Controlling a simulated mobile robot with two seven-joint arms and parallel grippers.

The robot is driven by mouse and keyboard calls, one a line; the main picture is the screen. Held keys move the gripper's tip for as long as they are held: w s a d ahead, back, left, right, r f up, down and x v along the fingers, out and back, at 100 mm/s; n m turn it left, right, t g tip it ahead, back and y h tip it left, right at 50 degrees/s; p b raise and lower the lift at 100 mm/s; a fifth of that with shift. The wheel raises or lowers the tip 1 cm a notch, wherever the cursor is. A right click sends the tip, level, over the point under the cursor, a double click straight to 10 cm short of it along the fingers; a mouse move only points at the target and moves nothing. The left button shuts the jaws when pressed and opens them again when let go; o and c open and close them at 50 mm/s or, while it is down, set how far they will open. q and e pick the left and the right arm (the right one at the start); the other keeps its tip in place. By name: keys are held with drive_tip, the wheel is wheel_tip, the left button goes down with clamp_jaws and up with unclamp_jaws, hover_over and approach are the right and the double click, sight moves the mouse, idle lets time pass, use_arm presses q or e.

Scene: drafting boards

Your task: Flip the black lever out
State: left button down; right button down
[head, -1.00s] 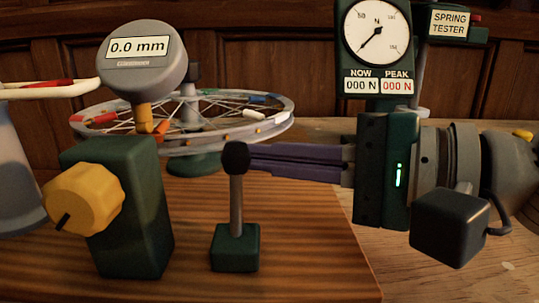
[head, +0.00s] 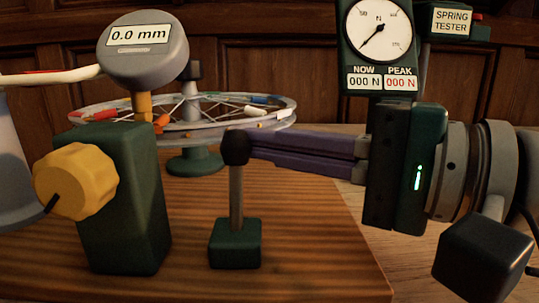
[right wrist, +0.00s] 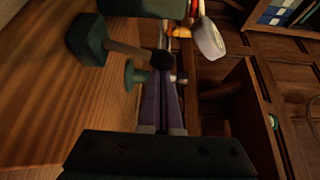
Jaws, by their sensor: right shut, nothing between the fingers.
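The lever (head: 236,195) is a grey rod with a black ball knob (head: 235,148), standing nearly upright on a small dark green base (head: 235,245). My right gripper (head: 252,145) comes in from the right. Its purple fingers are shut with nothing between them. Their tips are at the right side of the knob, touching or very close; I cannot tell which. In the right wrist view the lever's rod (right wrist: 125,48) runs from its green base (right wrist: 88,38) to the knob (right wrist: 161,59), just beyond the fingertips. My left gripper is not in view.
A green block with a yellow dial (head: 77,181) stands left of the lever. A round gauge reading 0.0 mm (head: 144,47) and a spoked wheel (head: 270,122) are behind. A spring tester sign (head: 450,22) is at the back right. The wooden board (head: 310,265) is clear right of the base.

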drive_tip(key=s+n+y+b, duration=0.1)
drive_tip(key=n+b, duration=0.1)
drive_tip(key=b, duration=0.2)
drive_tip(key=s+n+y+b, duration=0.1)
drive_tip(key=s+n+b, duration=0.1)
drive_tip(key=b, duration=0.3)
drive_tip(key=s+n+y+b, duration=0.1)
drive_tip(key=n+b, duration=0.2)
drive_tip(key=b, duration=0.1)
drive_tip(key=shift+s+y+b, duration=0.3)
drive_tip(key=shift+s+r+n+y+b, duration=0.1)
drive_tip(key=shift+s+n+y+b, duration=0.25)
drive_tip(key=shift+n+b, duration=0.4)
